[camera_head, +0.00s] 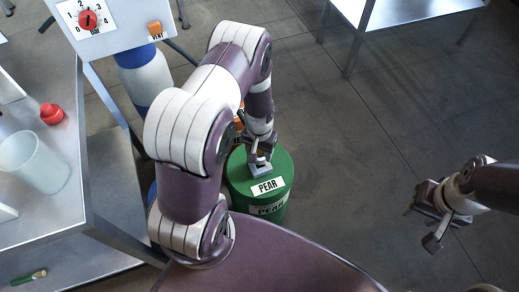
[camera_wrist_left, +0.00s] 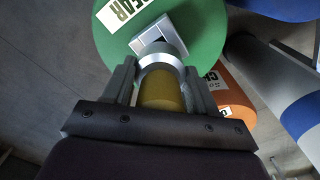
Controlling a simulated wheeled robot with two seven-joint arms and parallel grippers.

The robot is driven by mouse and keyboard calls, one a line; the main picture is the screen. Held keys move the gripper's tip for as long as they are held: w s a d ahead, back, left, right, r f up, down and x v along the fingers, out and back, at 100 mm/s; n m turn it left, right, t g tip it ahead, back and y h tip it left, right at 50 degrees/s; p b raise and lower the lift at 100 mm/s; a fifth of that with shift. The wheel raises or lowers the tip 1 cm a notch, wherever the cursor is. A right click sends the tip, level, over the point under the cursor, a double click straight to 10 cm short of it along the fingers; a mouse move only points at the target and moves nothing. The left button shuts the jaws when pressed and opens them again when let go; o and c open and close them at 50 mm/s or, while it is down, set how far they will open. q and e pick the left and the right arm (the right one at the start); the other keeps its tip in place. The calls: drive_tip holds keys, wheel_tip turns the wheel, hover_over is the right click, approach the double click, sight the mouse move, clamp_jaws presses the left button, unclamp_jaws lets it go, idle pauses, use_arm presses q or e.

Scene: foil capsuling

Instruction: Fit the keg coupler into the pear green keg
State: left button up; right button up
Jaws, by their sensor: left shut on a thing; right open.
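The pear green keg (camera_head: 278,176) stands on the floor in the middle of the head view, with PEAR labels on its top and side. Its top also fills the upper part of the left wrist view (camera_wrist_left: 205,30). My left gripper (camera_head: 261,160) is over the keg top. In the left wrist view, its fingers (camera_wrist_left: 158,88) are shut on the keg coupler (camera_wrist_left: 160,62), a silver collar with a yellow-brown body. The coupler's end is at the pale square fitting on the keg top; I cannot tell whether it is seated. My right gripper (camera_head: 432,215) is open and empty at the right.
An orange keg (camera_wrist_left: 232,88) stands close beside the green one, with blue-and-white cylinders near it. A steel table (camera_head: 75,215) at the left holds a white cup (camera_head: 35,160) and a red knob-like piece (camera_head: 51,114). A dial panel (camera_head: 115,22) is above.

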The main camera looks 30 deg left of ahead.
sight(260, 157)
use_arm(q)
drive_tip(key=shift+f+b, duration=1.35)
drive_tip(key=shift+f, duration=0.55)
drive_tip(key=o, duration=1.4)
drive_tip(key=shift+o, duration=0.2)
wheel_tip(260, 157, up, 13)
drive_tip(key=shift+f+p, duration=0.15)
drive_tip(key=shift+p, duration=0.95)
